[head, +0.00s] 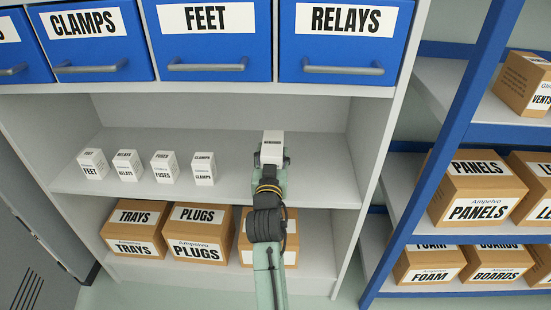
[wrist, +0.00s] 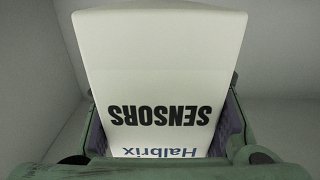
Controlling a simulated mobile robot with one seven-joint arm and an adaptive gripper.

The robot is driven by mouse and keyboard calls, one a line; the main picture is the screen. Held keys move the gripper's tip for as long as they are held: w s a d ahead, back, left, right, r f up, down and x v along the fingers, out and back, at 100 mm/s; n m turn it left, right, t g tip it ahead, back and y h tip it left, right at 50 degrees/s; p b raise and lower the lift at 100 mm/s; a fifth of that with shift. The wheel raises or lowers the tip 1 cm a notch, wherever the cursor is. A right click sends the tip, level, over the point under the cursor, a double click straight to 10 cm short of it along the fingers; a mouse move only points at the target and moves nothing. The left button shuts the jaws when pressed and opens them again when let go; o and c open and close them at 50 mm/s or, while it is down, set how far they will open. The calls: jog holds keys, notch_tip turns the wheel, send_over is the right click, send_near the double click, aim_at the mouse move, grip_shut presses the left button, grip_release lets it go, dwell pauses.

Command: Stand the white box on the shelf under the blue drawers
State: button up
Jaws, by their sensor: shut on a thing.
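A white box (head: 272,143) is held in my gripper (head: 271,158) at the shelf under the blue drawers. In the wrist view the white box (wrist: 160,60) reads "SENSORS" and "Halbrix", upside down in that picture. My gripper's fingers (wrist: 165,135) are shut on its two sides. The shelf (head: 130,192) is grey-white, and the box is over its right part. I cannot tell whether the box's underside touches the shelf, as the gripper and arm hide it. The blue drawers (head: 205,45) above are labelled CLAMPS, FEET and RELAYS.
Several small white boxes stand in a row on the shelf's left part, the rightmost being CLAMPS (head: 204,169). The shelf is clear between it and my gripper, and to the right. Brown cartons (head: 198,232) stand below. A blue-framed rack (head: 455,120) is at right.

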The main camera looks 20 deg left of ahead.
jog(key=shift+w+d, duration=0.2)
jog(key=shift+w, duration=0.3)
jog(key=shift+w+d, duration=0.15)
jog(key=shift+w, duration=0.3)
jog(key=shift+f, duration=1.8)
jog(key=shift+f, duration=0.15)
jog(key=o, duration=1.5)
jog(key=shift+f, duration=0.1)
jog(key=shift+c, duration=0.2)
